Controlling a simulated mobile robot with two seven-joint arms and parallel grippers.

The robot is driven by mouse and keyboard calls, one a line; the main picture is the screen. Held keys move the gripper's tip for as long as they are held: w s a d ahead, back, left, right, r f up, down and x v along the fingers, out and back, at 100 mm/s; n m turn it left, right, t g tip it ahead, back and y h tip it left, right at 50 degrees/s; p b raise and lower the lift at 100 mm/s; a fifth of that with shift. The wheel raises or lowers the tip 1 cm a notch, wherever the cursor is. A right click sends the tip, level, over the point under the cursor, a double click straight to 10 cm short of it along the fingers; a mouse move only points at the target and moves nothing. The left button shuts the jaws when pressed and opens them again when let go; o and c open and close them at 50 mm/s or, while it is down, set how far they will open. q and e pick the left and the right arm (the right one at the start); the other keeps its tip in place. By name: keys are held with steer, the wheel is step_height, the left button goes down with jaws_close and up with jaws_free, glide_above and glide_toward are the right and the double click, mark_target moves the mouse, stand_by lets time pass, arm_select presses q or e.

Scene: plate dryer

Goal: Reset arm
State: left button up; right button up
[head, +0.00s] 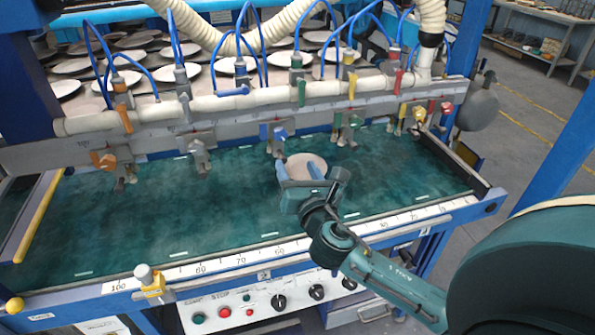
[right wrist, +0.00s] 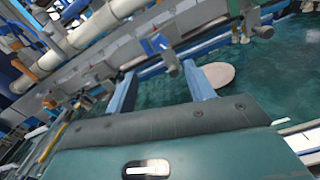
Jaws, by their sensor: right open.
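My right gripper (head: 303,172) is over the green bed of the plate dryer, its two blue-grey fingers apart with nothing seen between them. In the right wrist view the gripper (right wrist: 163,92) also shows its fingers spread. A round pale plate (head: 306,162) lies on the green bed (head: 180,215) just beyond the fingertips. In the right wrist view the plate (right wrist: 217,74) is beside the right-hand finger, and I cannot tell if they touch. My left gripper is not in view.
A white pipe (head: 270,98) with coloured valves and blue hoses runs above the bed. Several pale plates (head: 232,65) lie behind it. A scaled rail (head: 215,268) and a control panel (head: 240,308) line the front. The bed's left part is clear.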

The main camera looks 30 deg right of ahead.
stand_by(0.3)
steer(key=s+a+f+m+g+y, duration=0.2)
steer(key=s+a+f+m, duration=0.2)
steer(key=s+f+m, duration=0.3)
steer(key=s+a+f+m+g+y, duration=0.2)
steer(key=s+a+f+m+g, duration=0.1)
steer(key=s+f+m, duration=0.4)
steer(key=s+a+f+m+g+y, duration=0.2)
steer(key=s+a+f+m, duration=0.2)
steer(key=s+f+m, duration=0.3)
step_height(320, 180, down, 4)
steer(key=m, duration=0.6)
steer(key=shift+a+f+m+g+y, duration=0.2)
steer(key=shift+a+m+g+y, duration=0.15)
steer(key=shift+m+g+y, duration=0.05)
